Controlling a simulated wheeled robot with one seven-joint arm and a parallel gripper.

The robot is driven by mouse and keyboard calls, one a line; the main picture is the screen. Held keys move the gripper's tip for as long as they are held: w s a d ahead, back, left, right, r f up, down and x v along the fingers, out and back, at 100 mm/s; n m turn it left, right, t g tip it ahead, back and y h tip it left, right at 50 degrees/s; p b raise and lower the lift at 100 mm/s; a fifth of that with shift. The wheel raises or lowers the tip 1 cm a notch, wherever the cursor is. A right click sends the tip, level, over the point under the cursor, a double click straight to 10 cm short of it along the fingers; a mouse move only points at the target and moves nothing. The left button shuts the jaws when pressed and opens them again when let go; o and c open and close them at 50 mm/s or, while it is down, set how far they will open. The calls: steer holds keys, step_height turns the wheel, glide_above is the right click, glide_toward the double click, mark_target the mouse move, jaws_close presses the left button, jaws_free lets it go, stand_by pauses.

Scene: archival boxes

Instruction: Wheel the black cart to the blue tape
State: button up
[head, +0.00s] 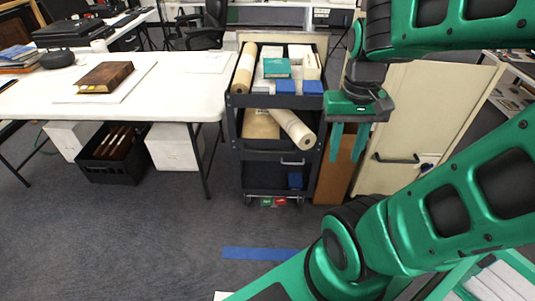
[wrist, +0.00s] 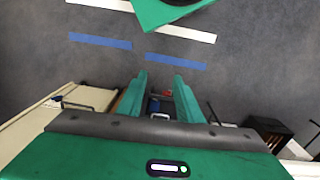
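The black cart (head: 237,135) stands upright in the middle of the head view, loaded with rolls, boxes and a teal book. It has a pale handle (head: 293,162) on its front. Blue tape (head: 260,254) lies on the floor in front of the cart, with bare floor between them; its right end meets my arm in the picture. In the wrist view, two blue strips (wrist: 100,41) show on the floor. My gripper (head: 348,158) points down at the cart's right side, fingers apart and empty. Part of the cart (wrist: 160,104) shows between the fingers in the wrist view.
A white table (head: 180,95) stands left of the cart, with a black crate (head: 112,170) and white boxes below. A brown panel (head: 340,175) and a cream cabinet (head: 405,110) are close on the right. Floor in front is clear. White tape (wrist: 180,33) lies near the blue.

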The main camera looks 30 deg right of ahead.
steer(key=w+d+f+g+h, duration=0.1)
steer(key=w+d+f+h, duration=0.2)
steer(key=w, duration=0.4)
steer(key=w+d+f+g+h, duration=0.1)
steer(key=w+d+f, duration=0.35)
steer(key=w, duration=0.35)
steer(key=n+t+h, duration=0.5)
steer(key=n+h, duration=0.3)
steer(key=h, duration=0.1)
glide_toward(269, 152)
steer(key=s+d+r, duration=0.7)
steer(key=r, duration=0.1)
steer(key=w+a+f+n+t, duration=0.4)
steer(key=a+f+n+t, duration=0.2)
steer(key=f, duration=0.5)
steer(key=x, duration=1)
steer(key=shift+w+d+r, duration=0.1)
steer(key=shift+d+r, duration=0.05)
steer(key=shift+c, duration=0.6)
jaws_close()
